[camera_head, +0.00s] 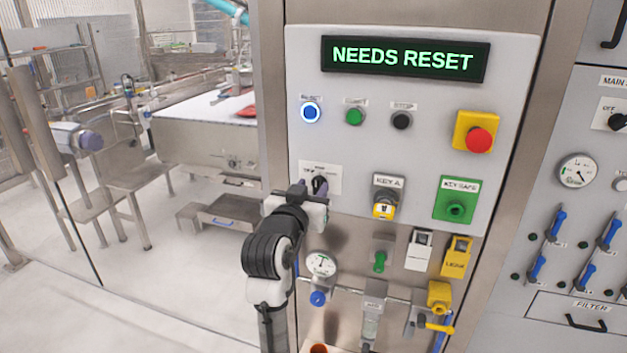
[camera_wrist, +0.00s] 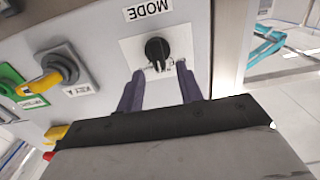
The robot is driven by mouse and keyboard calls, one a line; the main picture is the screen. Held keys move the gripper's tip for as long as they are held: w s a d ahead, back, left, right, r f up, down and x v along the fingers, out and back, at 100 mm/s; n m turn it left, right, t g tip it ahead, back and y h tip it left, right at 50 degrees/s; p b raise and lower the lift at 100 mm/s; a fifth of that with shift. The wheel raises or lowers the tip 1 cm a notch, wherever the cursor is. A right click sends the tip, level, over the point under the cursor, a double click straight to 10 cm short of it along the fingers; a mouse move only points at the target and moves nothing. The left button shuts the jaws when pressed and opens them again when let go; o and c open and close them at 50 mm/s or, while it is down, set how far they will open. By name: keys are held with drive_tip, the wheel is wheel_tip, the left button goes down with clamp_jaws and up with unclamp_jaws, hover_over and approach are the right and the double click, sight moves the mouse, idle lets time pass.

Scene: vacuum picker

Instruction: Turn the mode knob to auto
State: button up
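The mode knob (camera_wrist: 157,49) is a round black knob on a white plate, below an upside-down MODE label (camera_wrist: 148,9) in the wrist view. In the head view my gripper (camera_head: 318,190) is in front of the white mode plate (camera_head: 320,172) and covers part of it and of the knob. In the wrist view my gripper (camera_wrist: 160,68) is open, with one dark finger on each side of the knob's lower edge. Whether the fingers touch the knob is unclear. The position lettering is too small to read, so I cannot tell the setting.
The display (camera_head: 405,60) reads NEEDS RESET. A lit blue button (camera_head: 311,112), a green button (camera_head: 354,117), a black button (camera_head: 402,121) and a red emergency stop (camera_head: 479,140) are above. The KEY A switch (camera_head: 384,208) is right of my gripper; a gauge (camera_head: 321,264) is below.

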drive_tip(key=shift+x, duration=1)
clamp_jaws()
drive_tip(key=shift+m, duration=0.3)
drive_tip(key=m+b, duration=0.3)
drive_tip(key=m, duration=0.1)
drive_tip(key=shift+s+d+f, duration=0.15)
drive_tip(key=shift+d+f, duration=0.05)
drive_tip(key=shift+d, duration=0.1)
drive_tip(key=shift+d+m+b, duration=0.2)
drive_tip(key=shift+m+b, duration=1.4)
drive_tip(key=shift+m, duration=0.5)
